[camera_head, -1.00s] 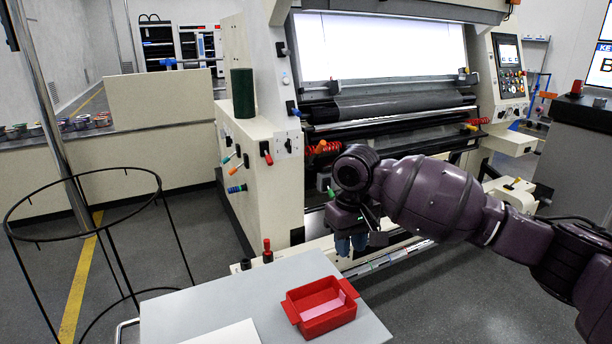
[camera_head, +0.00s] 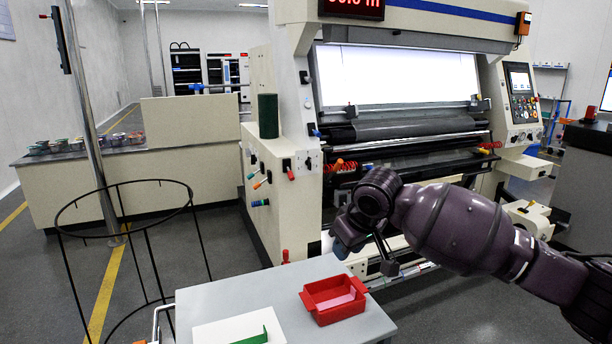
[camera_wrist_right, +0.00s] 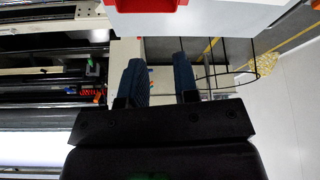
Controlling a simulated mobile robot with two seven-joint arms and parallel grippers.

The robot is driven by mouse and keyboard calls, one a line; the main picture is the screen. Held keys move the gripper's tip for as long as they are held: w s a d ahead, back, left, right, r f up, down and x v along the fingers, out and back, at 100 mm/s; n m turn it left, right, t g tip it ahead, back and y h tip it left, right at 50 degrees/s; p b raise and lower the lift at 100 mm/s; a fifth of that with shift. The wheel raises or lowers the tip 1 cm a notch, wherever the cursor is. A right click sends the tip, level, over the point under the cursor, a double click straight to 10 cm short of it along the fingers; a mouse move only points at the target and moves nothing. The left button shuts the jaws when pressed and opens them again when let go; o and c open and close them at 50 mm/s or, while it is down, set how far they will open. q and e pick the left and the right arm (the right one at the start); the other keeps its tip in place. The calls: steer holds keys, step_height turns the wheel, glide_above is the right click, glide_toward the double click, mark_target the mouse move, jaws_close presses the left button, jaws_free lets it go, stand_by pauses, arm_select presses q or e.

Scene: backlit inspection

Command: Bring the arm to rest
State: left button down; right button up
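My right arm (camera_head: 445,225) comes in from the right in the head view and reaches across in front of the machine. My right gripper (camera_head: 366,258) hangs beyond the back right corner of the grey table (camera_head: 240,289). In the right wrist view its two blue fingers (camera_wrist_right: 160,80) stand apart with nothing between them. The red tray (camera_head: 335,299) sits on the table and appears at the top edge of the wrist view (camera_wrist_right: 146,4). My left gripper is not in view.
A large inspection machine with a lit white panel (camera_head: 396,75) stands behind the arm. A black wire hoop frame (camera_head: 124,184) stands left of the table. A white sheet (camera_head: 225,329) with a green piece (camera_head: 252,338) lies on the table. Open floor shows at the lower right.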

steer(key=w+a+r+n+t+y, duration=0.2)
steer(key=a+r+t+y, duration=0.1)
steer(key=a, duration=0.1)
steer(key=s+d+f+m+t+h, duration=0.15)
steer(key=s+d+f+t, duration=0.25)
steer(key=s+d+f, duration=0.5)
steer(key=s+d+f+m+t, duration=0.35)
steer(key=s+d+f, duration=0.3)
steer(key=f, duration=0.45)
steer(key=s+d+f+m+g+h, duration=0.1)
steer(key=s+d+f+g+h, duration=0.1)
steer(key=s+f, duration=0.6)
steer(key=s+d+f+m+g+h, duration=0.1)
steer(key=s+d+f, duration=0.4)
steer(key=s, duration=0.9)
step_height(320, 180, down, 3)
steer(key=shift+d+f+m+g+h, duration=0.15)
steer(key=shift+d+m+g+h, duration=0.2)
steer(key=shift+m+h, duration=0.2)
